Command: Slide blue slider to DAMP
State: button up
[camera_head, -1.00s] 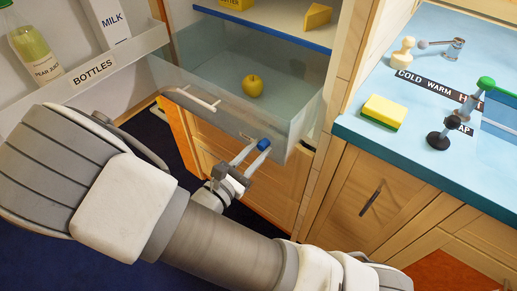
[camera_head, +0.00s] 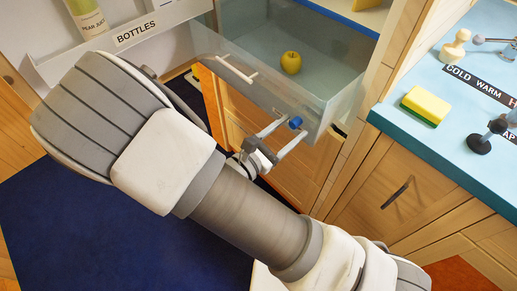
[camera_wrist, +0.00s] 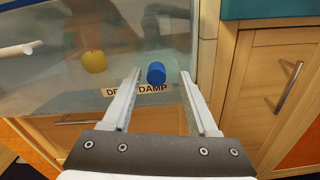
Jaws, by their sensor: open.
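The blue slider (camera_head: 295,122) is a small blue knob on the front of the clear drawer (camera_head: 245,85). In the wrist view the blue slider (camera_wrist: 157,73) shows just above the word DAMP on the DRY–DAMP label (camera_wrist: 150,88). The label's middle is partly covered by my left finger. My gripper (camera_head: 293,127) is open, its fingers pointing at the drawer front. In the wrist view my gripper (camera_wrist: 160,75) has one fingertip on each side of the slider, with gaps visible. Contact cannot be made out.
A yellow apple (camera_head: 291,62) lies in the drawer. The drawer's white bar handle (camera_head: 237,70) is left of the slider. The fridge door with its BOTTLES shelf (camera_head: 135,32) stands at left. A blue counter (camera_head: 385,118) with a sponge (camera_head: 426,105) is at right.

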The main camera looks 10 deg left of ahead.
jog(key=p+v, duration=0.2)
jog(key=v, duration=1.5)
jog(key=shift+s, duration=0.1)
